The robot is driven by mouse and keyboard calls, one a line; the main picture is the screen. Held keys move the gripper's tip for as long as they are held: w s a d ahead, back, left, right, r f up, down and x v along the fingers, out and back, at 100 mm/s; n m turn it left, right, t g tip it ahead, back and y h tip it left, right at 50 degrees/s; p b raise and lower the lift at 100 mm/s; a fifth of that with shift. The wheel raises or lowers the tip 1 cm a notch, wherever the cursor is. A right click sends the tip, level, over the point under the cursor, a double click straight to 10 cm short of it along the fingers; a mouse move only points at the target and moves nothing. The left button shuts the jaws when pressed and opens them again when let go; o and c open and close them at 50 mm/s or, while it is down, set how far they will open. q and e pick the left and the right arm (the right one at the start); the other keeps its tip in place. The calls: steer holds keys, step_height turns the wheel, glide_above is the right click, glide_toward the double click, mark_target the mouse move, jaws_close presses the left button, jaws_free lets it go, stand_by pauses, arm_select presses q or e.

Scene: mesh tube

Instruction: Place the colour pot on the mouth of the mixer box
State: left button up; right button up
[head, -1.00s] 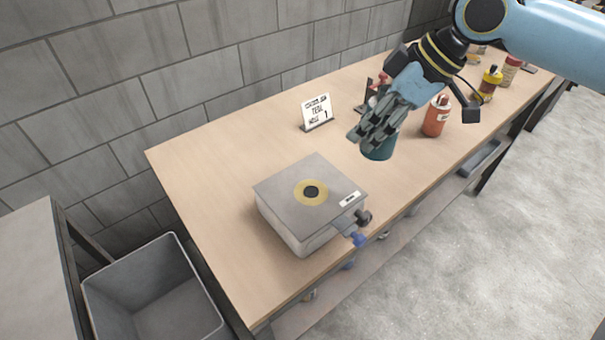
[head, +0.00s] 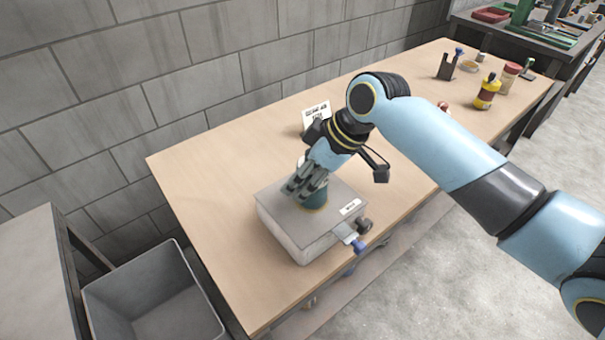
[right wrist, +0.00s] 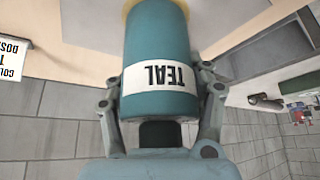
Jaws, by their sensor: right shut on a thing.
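My right gripper (head: 308,190) is shut on the teal colour pot (head: 316,201). In the right wrist view the pot (right wrist: 160,35) sits between both fingers (right wrist: 160,90), its white TEAL label upside down in the picture. The mixer box (head: 284,226) is a flat grey box on the wooden table. The pot is over the middle of the box's top and hides the dark mouth. A bit of the yellow ring (right wrist: 128,4) shows by the pot's far end. I cannot tell whether pot and box touch. My left gripper is not in view.
A white sign card (head: 316,112) stands behind my right wrist. A yellow bottle (head: 486,92), a red-brown jar (head: 508,76) and a dark stand (head: 447,65) are at the table's far end. A grey bin (head: 150,295) is at lower left. The table left of the box is clear.

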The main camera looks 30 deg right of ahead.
steer(key=shift+f, duration=0.15)
steer(key=o, duration=1.3)
steer(key=v, duration=1.2)
